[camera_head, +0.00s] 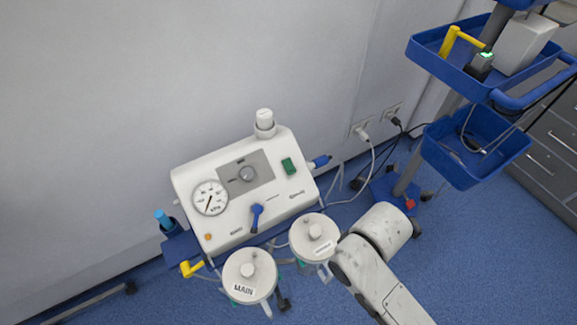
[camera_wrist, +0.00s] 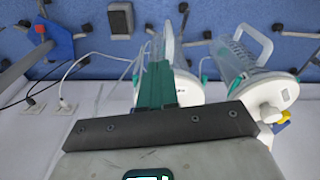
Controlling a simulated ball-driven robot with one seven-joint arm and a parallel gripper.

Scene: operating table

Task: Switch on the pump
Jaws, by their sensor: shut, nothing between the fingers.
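The white pump (camera_head: 245,195) stands against the wall in the head view. I cannot tell the switch's position. In the wrist view, my gripper (camera_wrist: 160,66) shows as dark green fingers, shut and empty, in front of a clear canister. In the head view, my arm is at the lower right, below and right of the pump; the fingers are not clearly visible there. The wrist view does not clearly show the switch.
Two lidded canisters, one marked MAIN (camera_head: 249,276) and another (camera_head: 314,238), hang before the pump, close to my arm. A blue-trayed cart (camera_head: 475,155) stands right. Cables run from wall sockets (camera_head: 362,130). Blue floor (camera_head: 490,265) is open at lower right.

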